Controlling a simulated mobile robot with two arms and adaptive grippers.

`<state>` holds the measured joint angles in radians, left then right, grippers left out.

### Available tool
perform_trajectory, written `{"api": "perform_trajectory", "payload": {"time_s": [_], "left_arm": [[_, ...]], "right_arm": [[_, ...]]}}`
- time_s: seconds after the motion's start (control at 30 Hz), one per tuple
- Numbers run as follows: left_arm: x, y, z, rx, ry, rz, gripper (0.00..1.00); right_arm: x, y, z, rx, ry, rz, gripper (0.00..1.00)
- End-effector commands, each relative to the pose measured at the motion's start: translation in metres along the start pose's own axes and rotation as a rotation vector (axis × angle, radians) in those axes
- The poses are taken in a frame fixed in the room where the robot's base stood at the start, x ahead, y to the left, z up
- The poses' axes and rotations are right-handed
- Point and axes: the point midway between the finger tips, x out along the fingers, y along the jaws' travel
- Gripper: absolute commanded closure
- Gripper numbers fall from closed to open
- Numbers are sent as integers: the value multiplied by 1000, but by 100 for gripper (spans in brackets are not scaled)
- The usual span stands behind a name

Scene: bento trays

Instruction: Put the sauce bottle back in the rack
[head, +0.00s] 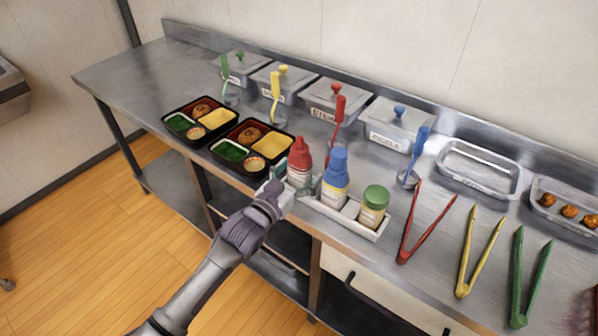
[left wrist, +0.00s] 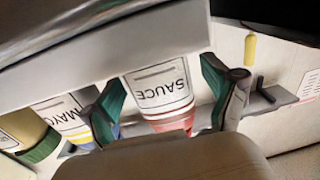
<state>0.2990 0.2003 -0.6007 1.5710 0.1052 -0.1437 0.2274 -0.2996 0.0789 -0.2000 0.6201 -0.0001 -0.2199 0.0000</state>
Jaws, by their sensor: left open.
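The sauce bottle (head: 299,160), white-labelled with a red top, stands upright at the left end of the white rack (head: 345,215). Its lower part is partly hidden by my gripper in the head view, and it lines up with the bottles beside it. My left gripper (head: 293,189) is open at the rack's front left, with its fingers either side of the bottle. In the left wrist view, the upside-down SAUCE label (left wrist: 160,88) shows between the two green-padded fingers (left wrist: 165,95); I cannot tell whether they touch the bottle. My right gripper is not in view.
A blue-topped bottle (head: 336,180) and a green-lidded jar (head: 373,208) stand in the rack, close on the right. Bento trays (head: 233,170) lie to the left. Red tongs (head: 408,235) lie right of the rack; lidded containers (head: 332,104) line the back.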

Motion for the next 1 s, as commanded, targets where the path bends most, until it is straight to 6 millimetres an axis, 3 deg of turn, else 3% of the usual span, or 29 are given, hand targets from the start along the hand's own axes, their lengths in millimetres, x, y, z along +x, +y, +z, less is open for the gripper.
{"api": "perform_trajectory", "payload": {"time_s": [0.17, 0.5, 0.7, 1.0], "left_arm": [[-10, 0, 2, 0, -2, 0, 13], [-78, 0, 2, 0, -3, 0, 13], [-109, 0, 1, -1, -1, 0, 13], [-120, 0, 0, 0, 2, 0, 13]], "right_arm": [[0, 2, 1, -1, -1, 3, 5], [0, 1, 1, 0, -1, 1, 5], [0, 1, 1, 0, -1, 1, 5], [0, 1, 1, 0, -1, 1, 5]]}}
